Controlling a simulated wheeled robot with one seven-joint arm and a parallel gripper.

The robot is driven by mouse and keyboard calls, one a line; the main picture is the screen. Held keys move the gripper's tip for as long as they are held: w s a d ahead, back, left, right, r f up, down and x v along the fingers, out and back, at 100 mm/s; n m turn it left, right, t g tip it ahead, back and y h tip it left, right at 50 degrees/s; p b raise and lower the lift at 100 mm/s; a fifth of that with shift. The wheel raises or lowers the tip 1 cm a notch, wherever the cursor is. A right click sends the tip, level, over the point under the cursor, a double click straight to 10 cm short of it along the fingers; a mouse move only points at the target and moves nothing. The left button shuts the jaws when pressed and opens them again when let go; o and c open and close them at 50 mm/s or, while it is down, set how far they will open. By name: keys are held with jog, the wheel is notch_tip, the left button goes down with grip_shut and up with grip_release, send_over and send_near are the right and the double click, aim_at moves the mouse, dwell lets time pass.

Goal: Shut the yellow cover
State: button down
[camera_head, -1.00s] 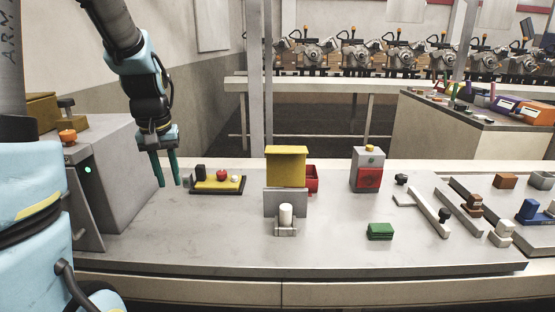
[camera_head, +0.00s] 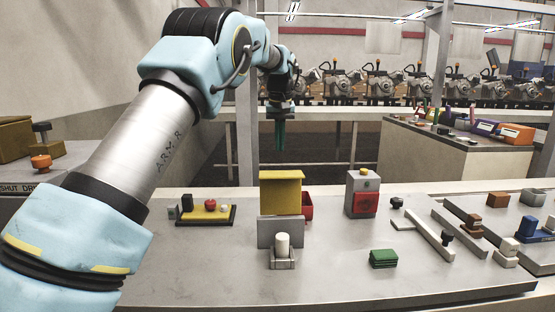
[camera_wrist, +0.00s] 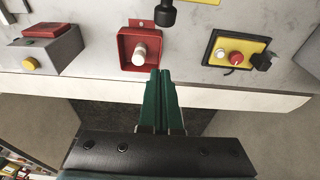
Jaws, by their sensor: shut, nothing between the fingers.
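The yellow cover (camera_head: 281,193) stands upright, a flat panel with a lip along its top, in the middle of the bench in the head view. Part of a red box (camera_head: 307,206) shows behind its right side. In the wrist view the red box (camera_wrist: 123,52) is open, with a pale round knob (camera_wrist: 147,45) inside. My gripper (camera_head: 280,148) points down beyond and above the cover, apart from it. Its green fingers are together and empty; in the wrist view their tips (camera_wrist: 160,72) lie close to the red box's edge.
A grey panel (camera_head: 268,232) with a white cylinder (camera_head: 283,245) stands in front of the cover. A yellow-topped tray (camera_head: 212,219) is left, a grey box with a red front (camera_head: 362,196) right. A green block (camera_head: 383,258) lies front right. Bare bench (camera_head: 200,275) lies front left.

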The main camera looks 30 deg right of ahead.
notch_tip(320, 180, down, 8)
jog(key=s+a+p, duration=0.1)
jog(key=s+p, duration=0.1)
jog(key=shift+f, duration=0.2)
dwell(0.3)
dwell(0.3)
